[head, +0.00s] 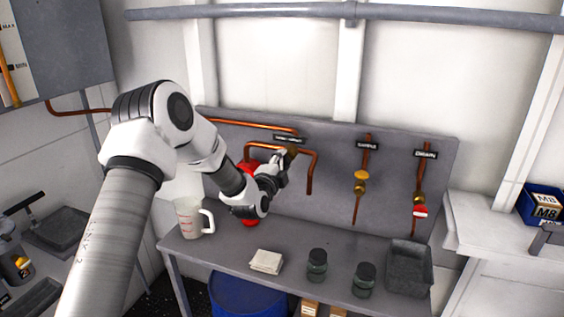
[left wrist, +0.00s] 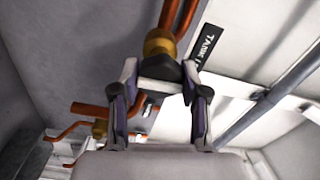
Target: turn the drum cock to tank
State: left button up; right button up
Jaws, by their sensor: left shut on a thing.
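The drum cock has a brass body (head: 291,150) under a small black label at the copper pipes on the grey back panel. In the left wrist view its brass body (left wrist: 158,45) sits at the pipe ends, with a dark handle (left wrist: 165,70) below it. My left gripper (head: 282,160) is at the cock. Its fingers (left wrist: 162,88) are on either side of the handle and shut on it. The label (left wrist: 205,50) beside the cock begins with "TANK". The gripper hides most of the cock in the head view. My right gripper is not in view.
A red object (head: 248,215) is partly behind my left arm. A measuring jug (head: 189,217), folded cloth (head: 266,262), two dark jars (head: 317,264) and a grey bin (head: 410,285) stand on the bench. Other cocks (head: 361,175) are on the panel's right.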

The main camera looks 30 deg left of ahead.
pick_arm(q)
jog(key=shift+r+m, duration=0.1)
jog(key=shift+m, duration=0.2)
jog(key=o, duration=1.1)
jog(key=shift+o, duration=0.2)
jog(key=v, duration=1.1)
jog(key=shift+s, duration=0.4)
